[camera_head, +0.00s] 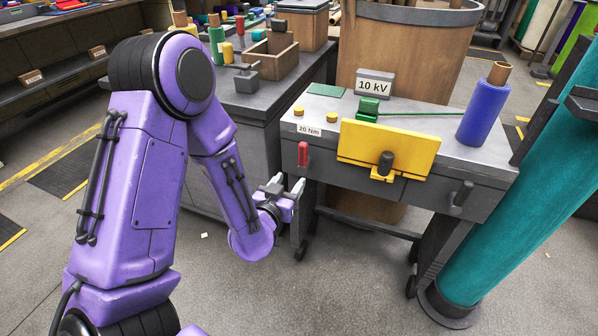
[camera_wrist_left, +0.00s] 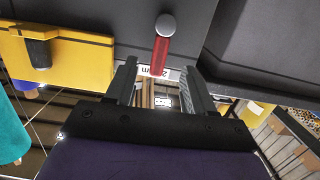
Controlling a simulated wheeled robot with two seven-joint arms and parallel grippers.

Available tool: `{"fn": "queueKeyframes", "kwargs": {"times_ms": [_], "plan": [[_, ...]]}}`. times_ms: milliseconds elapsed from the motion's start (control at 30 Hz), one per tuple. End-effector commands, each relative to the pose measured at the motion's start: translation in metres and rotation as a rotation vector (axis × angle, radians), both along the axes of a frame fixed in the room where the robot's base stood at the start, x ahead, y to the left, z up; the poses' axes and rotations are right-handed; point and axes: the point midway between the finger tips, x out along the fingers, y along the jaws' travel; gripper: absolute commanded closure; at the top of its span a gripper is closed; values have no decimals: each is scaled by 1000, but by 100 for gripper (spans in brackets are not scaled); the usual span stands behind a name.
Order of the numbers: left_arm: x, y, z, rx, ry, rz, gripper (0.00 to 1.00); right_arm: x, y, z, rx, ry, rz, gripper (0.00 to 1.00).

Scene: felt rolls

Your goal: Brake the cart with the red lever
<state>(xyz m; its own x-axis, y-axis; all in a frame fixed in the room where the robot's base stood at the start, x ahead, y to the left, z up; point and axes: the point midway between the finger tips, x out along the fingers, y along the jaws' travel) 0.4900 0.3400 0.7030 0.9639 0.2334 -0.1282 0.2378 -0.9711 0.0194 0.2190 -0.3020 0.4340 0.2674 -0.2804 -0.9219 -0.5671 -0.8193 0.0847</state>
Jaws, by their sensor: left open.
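The cart (camera_head: 430,190) is a grey wheeled table with a red lever (camera_head: 303,153) on its front face, near the left corner. The lever hangs down below a "20 Nm" label (camera_head: 308,130). In the left wrist view the red lever (camera_wrist_left: 160,56) shows with a round grey pivot (camera_wrist_left: 165,25). My left gripper (camera_head: 287,184) is open and empty, below and slightly left of the lever. In the left wrist view its fingers (camera_wrist_left: 159,66) stand on either side of the lever's tip in the picture, with no visible contact. My right gripper is not in view.
A yellow plate (camera_head: 388,148) with a dark knob is on the cart's front, right of the lever. A blue roll (camera_head: 483,112) stands on the cart. A grey bench (camera_head: 245,100) is close on the left, a tall teal roll (camera_head: 510,220) on the right. The floor in front is mostly clear.

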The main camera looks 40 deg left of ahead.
Motion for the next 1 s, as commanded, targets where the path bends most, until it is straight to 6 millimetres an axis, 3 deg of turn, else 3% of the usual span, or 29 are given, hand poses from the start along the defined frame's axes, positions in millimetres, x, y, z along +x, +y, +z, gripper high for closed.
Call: {"fn": "queueKeyframes", "kwargs": {"times_ms": [33,200,600,967,1000], "plan": [[6,3,5,21,-64,0,47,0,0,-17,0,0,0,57],[23,9,30,50,-128,-2,47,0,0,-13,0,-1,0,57],[101,28,28,49,-120,-2,47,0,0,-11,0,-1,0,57],[112,30,28,49,-119,-3,47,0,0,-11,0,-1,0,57],[112,30,28,49,-119,-3,53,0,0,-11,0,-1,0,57]]}}
